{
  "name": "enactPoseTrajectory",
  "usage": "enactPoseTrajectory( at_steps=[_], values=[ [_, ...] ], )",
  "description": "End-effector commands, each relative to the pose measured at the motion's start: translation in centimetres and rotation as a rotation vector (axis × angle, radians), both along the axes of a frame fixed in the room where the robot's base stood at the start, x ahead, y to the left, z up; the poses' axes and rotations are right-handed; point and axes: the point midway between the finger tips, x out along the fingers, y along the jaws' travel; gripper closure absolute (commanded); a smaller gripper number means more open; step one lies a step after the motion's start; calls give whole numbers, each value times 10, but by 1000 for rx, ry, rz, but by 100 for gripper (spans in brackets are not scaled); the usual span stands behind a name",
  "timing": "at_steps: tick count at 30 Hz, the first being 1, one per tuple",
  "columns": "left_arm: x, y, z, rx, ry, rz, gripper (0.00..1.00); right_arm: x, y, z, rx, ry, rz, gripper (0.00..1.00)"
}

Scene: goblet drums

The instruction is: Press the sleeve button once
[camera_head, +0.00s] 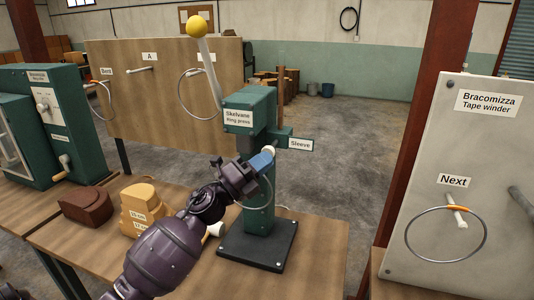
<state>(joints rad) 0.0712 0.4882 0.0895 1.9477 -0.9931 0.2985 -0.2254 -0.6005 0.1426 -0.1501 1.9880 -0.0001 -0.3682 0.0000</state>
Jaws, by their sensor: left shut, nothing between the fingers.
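The green ring press (249,110), labelled "Skelvane Ring press", stands on a dark base plate on the wooden table. It has a lever with a yellow knob at the top. The "Sleeve" label (300,144) sticks out to the right of its column. A small pale round end (268,150) shows just left of and below this label; I cannot tell whether it is the sleeve button. My purple left arm rises from the bottom, and my left gripper (258,165) is shut and empty, close to this pale end. Contact cannot be made out. My right gripper is out of view.
Yellow-tan wooden blocks (140,207) and a dark brown block (86,203) lie on the table to the left. A board with rings (150,95) stands behind.

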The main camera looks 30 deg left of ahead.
Motion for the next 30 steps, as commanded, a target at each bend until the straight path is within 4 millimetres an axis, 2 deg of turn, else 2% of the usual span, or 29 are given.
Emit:
enactPoseTrajectory(
  at_steps=[7, 19, 30],
  values=[
    [-11, -3, 0, -1, 1, 0, 100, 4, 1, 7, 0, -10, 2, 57],
    [-14, -3, -1, -1, 1, 0, 100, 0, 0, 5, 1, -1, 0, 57],
    [-42, -10, 0, 0, 2, 0, 100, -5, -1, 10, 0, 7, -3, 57]
  ],
)
